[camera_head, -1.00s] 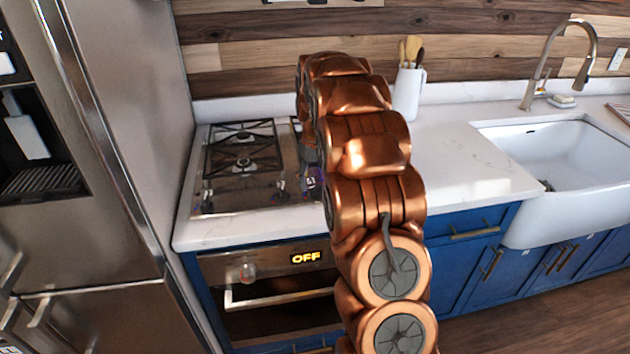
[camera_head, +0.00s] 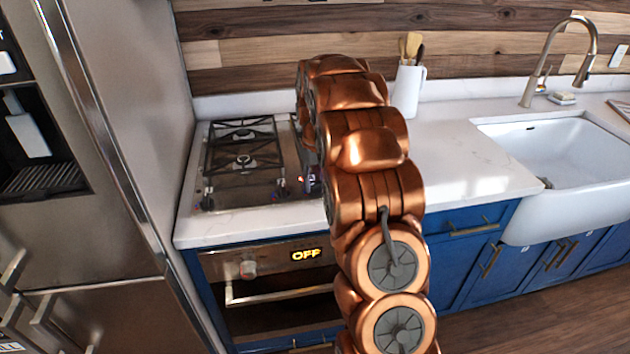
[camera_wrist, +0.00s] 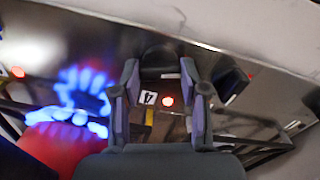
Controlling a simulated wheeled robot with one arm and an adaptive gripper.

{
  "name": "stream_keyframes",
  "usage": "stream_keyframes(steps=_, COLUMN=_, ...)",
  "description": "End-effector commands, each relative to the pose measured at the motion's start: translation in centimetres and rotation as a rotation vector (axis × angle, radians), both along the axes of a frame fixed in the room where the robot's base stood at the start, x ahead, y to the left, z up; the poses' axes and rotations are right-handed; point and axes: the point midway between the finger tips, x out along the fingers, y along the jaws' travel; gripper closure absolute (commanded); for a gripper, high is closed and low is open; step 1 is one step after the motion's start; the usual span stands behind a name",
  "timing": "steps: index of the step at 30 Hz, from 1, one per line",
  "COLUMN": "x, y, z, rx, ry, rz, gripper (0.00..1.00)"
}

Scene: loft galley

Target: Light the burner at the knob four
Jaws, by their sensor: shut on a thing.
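Knob four is the dark knob (camera_wrist: 159,58) between my fingertips in the wrist view, near a white label marked "4" (camera_wrist: 148,97) and a lit red light (camera_wrist: 167,101). My gripper (camera_wrist: 160,75) is shut on this knob, with one finger on each side. A blue flame (camera_wrist: 85,92) burns on the left in the wrist view. In the head view my copper arm hides the right part of the stove top (camera_head: 240,192), including the knob and the flame. A dark bit of my gripper (camera_head: 313,180) shows beside the arm there.
Another dark knob (camera_wrist: 231,78) is close to my right finger in the wrist view. A red surface (camera_wrist: 60,150) lies below the flame. The oven (camera_head: 275,285) below shows "OFF". A white utensil jug (camera_head: 408,90) stands behind my arm, with bare counter (camera_head: 465,165) toward the sink.

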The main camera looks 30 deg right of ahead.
Motion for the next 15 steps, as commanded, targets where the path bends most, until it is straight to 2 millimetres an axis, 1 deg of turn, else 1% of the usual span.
stream_keyframes(steps=1, x=-0.01, y=-0.01, z=0.00, rx=0.000, ry=0.000, rz=0.000, gripper=0.84)
stream_keyframes(steps=3, x=-0.01, y=0.00, z=0.00, rx=0.000, ry=0.000, rz=0.000, gripper=0.91)
stream_keyframes(steps=11, x=0.01, y=-0.01, z=-0.12, rx=0.000, ry=0.000, rz=-0.027, gripper=0.91)
stream_keyframes(steps=15, x=0.00, y=-0.01, z=-0.26, rx=0.000, ry=0.000, rz=-0.084, gripper=0.91)
